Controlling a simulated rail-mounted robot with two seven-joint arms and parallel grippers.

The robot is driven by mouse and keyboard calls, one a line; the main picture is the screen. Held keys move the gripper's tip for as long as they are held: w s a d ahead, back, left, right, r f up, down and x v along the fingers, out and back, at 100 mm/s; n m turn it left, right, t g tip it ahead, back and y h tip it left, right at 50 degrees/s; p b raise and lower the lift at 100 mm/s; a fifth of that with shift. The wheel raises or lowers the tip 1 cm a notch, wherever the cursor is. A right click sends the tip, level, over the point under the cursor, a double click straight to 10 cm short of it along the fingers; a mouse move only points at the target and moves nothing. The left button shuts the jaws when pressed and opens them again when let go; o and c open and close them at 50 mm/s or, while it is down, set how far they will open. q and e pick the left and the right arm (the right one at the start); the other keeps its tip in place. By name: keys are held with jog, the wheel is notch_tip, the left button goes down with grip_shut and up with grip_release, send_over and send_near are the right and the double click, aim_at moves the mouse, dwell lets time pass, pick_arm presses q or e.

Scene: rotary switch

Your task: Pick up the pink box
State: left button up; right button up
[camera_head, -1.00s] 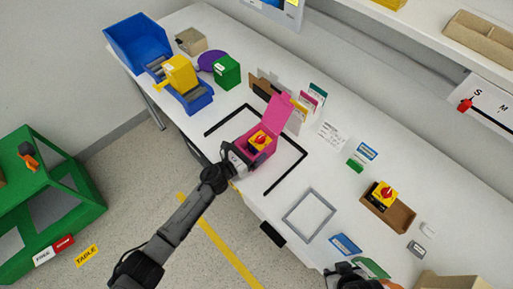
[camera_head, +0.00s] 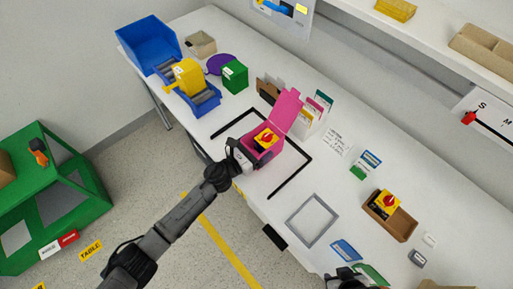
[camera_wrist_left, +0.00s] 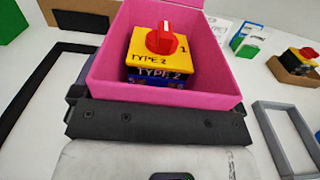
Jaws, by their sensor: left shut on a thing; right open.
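The pink box (camera_head: 279,149) stands with its lid raised inside the black frame marking on the white table. A yellow and red rotary switch (camera_head: 266,138) sits inside it. In the left wrist view the box (camera_wrist_left: 221,87) shows close up, and the switch (camera_wrist_left: 161,50) in it reads "TYPE 2". My left gripper (camera_head: 250,158) is shut on the near side of the pink box; the fingertips are partly hidden by the box. My right gripper (camera_head: 347,278) is at the bottom edge, open and mostly cut off, with no pink box near it.
A cardboard tray (camera_head: 401,224) with another rotary switch stands to the right. A grey frame (camera_head: 313,220) lies between. Card holders (camera_head: 310,120) stand behind the pink box.

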pick_arm(q)
jog(key=s+d+r+p, duration=0.3)
jog(key=s+d+r, duration=0.2)
jog(key=d, duration=0.5)
jog(key=shift+s+r, duration=0.25)
jog(key=shift+r, duration=0.55)
pick_arm(e)
jog(key=shift+r, duration=1.9)
pick_arm(q)
jog(key=shift+w+a, duration=0.1)
jog(key=shift+a, duration=0.05)
